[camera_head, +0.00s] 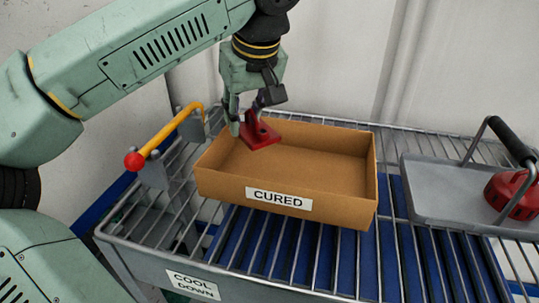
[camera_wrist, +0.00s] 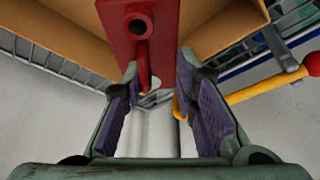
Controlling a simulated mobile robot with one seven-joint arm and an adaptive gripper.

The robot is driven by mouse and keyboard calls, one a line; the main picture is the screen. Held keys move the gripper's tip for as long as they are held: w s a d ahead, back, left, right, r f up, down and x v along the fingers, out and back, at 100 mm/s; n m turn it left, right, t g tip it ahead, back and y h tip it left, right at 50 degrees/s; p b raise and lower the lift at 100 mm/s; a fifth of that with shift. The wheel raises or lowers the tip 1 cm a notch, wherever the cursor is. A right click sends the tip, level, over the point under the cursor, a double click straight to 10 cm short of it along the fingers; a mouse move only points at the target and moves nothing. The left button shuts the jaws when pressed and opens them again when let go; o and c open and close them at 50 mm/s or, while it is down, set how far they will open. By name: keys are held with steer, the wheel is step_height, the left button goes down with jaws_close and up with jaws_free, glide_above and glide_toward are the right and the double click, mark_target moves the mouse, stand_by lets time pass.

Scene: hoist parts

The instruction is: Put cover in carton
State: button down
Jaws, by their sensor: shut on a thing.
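The red cover (camera_head: 262,136) is a flat plate with a raised round boss. My gripper (camera_head: 250,122) is shut on it and holds it over the left part of the carton (camera_head: 285,222). The carton is an open brown box labelled "CURED". In the wrist view the cover (camera_wrist: 136,42) extends out past the fingertips of my gripper (camera_wrist: 158,80), and the fingers hide little of it. The carton's brown wall (camera_wrist: 55,32) shows behind it. I cannot tell how high the cover is above the carton floor. The visible carton floor is empty.
The carton stands on a wire rack (camera_head: 340,255) labelled "COOL DOWN". A yellow lever with a red knob (camera_head: 134,161) is left of the carton. At right, a grey tray (camera_head: 440,190) with a black handle holds a round red part (camera_head: 512,194). A white wall is behind.

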mark_target(245, 130)
step_height(245, 130, down, 3)
steer(key=shift+s+f, duration=0.1)
steer(key=shift+f, duration=2.45)
steer(key=shift+f, duration=0.1)
steer(key=c, duration=1.2)
jaws_free()
steer(key=shift+c, duration=0.2)
steer(key=v, duration=1.2)
